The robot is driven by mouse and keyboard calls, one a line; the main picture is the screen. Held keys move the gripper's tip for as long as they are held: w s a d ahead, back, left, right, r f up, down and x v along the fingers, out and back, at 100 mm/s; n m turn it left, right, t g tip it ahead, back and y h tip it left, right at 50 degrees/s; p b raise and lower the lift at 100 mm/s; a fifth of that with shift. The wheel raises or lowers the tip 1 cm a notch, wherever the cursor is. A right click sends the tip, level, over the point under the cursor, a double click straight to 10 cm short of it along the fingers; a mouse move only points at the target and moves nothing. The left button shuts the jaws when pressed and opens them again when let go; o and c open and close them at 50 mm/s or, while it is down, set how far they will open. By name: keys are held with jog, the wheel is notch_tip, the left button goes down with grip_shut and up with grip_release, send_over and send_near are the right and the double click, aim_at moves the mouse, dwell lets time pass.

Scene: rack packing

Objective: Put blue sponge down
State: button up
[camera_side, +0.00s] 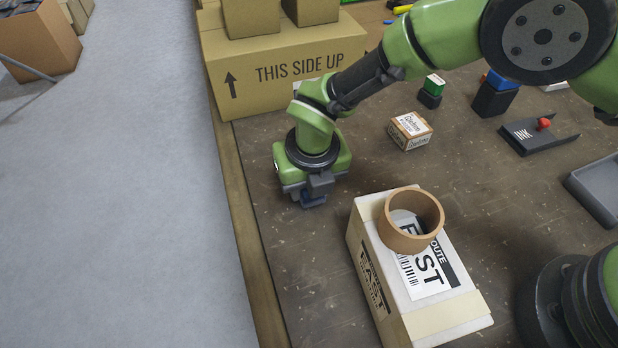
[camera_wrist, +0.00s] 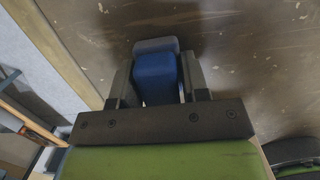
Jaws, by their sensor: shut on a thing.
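The blue sponge (camera_wrist: 157,76) is between my gripper's two fingers in the wrist view, with a grey layer at its far end. My gripper (camera_wrist: 158,82) is shut on it. In the side view my gripper (camera_side: 312,197) points down over the brown tabletop, left of the white box and near the table's left edge.
A white box (camera_side: 375,262) with a brown tape ring (camera_side: 411,220) on top stands right of my gripper. A large cardboard box (camera_side: 281,70) stands behind. Bare tabletop (camera_side: 300,265) lies in front.

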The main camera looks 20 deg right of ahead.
jog(key=shift+f, duration=0.15)
jog(key=o, duration=0.9)
notch_tip(320, 180, up, 12)
jog(key=s, duration=0.1)
jog(key=shift+s, duration=0.4)
